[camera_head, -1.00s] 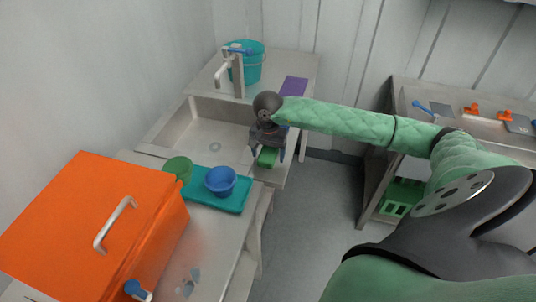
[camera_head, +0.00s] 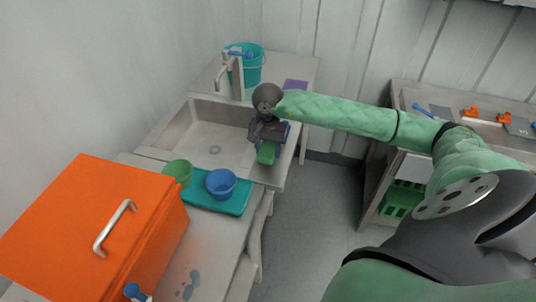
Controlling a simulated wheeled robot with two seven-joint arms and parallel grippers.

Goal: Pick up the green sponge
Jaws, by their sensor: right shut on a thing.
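The green sponge (camera_head: 267,153) is at the right edge of the sink, below my right gripper (camera_head: 268,143). My right gripper points down and is shut on the sponge, with the sponge's lower part showing beneath the fingers. Whether the sponge touches the sink rim below cannot be told from this view. My left gripper is not in view.
An orange box (camera_head: 70,215) stands at left. A faucet (camera_head: 237,78), teal bucket (camera_head: 252,68) and purple cloth (camera_head: 295,86) are behind.

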